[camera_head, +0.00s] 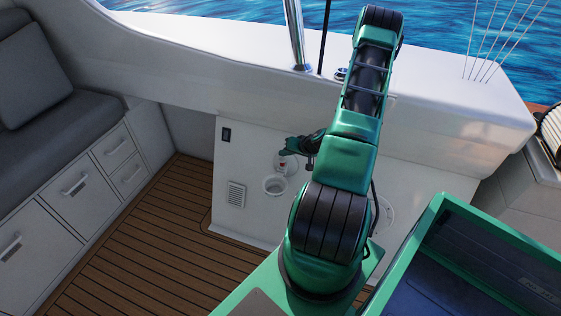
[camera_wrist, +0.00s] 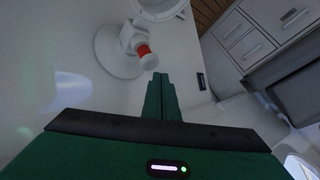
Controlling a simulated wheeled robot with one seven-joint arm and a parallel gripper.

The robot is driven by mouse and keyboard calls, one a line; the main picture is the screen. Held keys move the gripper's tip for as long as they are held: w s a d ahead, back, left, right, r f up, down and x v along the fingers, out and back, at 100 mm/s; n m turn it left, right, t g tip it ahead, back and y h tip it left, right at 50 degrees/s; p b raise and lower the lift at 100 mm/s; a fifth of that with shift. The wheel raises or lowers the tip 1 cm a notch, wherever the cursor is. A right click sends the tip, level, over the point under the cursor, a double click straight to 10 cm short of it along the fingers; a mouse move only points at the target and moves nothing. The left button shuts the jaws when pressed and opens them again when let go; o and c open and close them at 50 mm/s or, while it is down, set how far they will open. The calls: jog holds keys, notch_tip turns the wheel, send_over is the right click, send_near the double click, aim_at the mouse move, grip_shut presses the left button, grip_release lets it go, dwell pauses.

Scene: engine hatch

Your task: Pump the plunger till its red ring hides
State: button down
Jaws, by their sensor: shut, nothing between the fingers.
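The plunger's red ring (camera_wrist: 143,49) shows plainly in the wrist view, between a white pump body and a pale round knob (camera_wrist: 149,62). The pump sits on a white round flange (camera_wrist: 108,56) on the white panel. In the head view the red ring (camera_head: 283,166) is a small spot just below my gripper (camera_head: 287,151). In the wrist view my gripper (camera_wrist: 160,77) is shut and empty, its fingertips close to the knob. I cannot tell whether they touch it.
A white round cup (camera_head: 274,185) stands out just below the pump; its rim shows in the wrist view (camera_wrist: 160,8). A vent grille (camera_head: 236,194) and a dark switch (camera_head: 226,134) are on the panel at left. Drawers (camera_head: 75,187) line the left side. The plank floor (camera_head: 150,235) is clear.

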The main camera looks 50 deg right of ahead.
aim_at(284, 160)
jog(key=shift+r, duration=2.5)
jog(key=shift+w, duration=0.1)
